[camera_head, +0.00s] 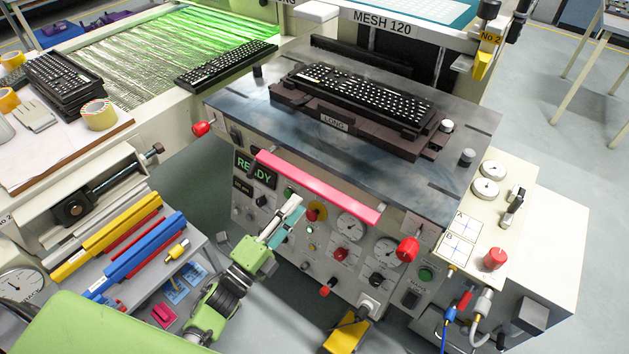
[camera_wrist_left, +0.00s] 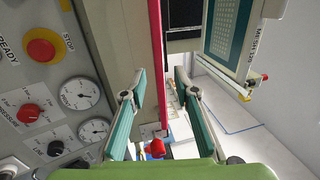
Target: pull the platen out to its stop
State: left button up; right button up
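The platen (camera_head: 240,97) is a dark steel plate on the front of the printing machine. It carries a black keyboard (camera_head: 360,93) on a brown fixture marked LONG. A pink-red handle bar (camera_head: 318,187) runs along its front edge. My left gripper (camera_head: 292,212) is just in front of and below the bar, near its middle. In the left wrist view the fingers (camera_wrist_left: 161,84) stand apart with nothing clamped, and the bar (camera_wrist_left: 157,60) shows in the gap between them. I cannot tell whether the fingertips reach past the bar. My right gripper is not in view.
Red knobs stand left (camera_head: 201,128) and right (camera_head: 408,249) of the bar. The control panel (camera_head: 327,252) with gauges and a stop button (camera_head: 317,211) lies below it. A shelf with blue and yellow squeegees (camera_head: 140,255) is at left. Grey floor shows between.

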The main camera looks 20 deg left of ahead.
aim_at(314, 183)
pick_arm(q)
jog(key=x, duration=0.7)
jog(key=shift+p, duration=0.4)
jog(key=shift+w+d, duration=0.2)
jog(key=shift+w, duration=0.4)
jog(key=shift+w+d, duration=0.1)
jog(key=shift+w, duration=0.05)
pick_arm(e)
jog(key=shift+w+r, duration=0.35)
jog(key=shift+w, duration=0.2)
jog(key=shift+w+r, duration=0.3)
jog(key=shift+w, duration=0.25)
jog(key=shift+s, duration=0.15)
pick_arm(q)
grip_shut()
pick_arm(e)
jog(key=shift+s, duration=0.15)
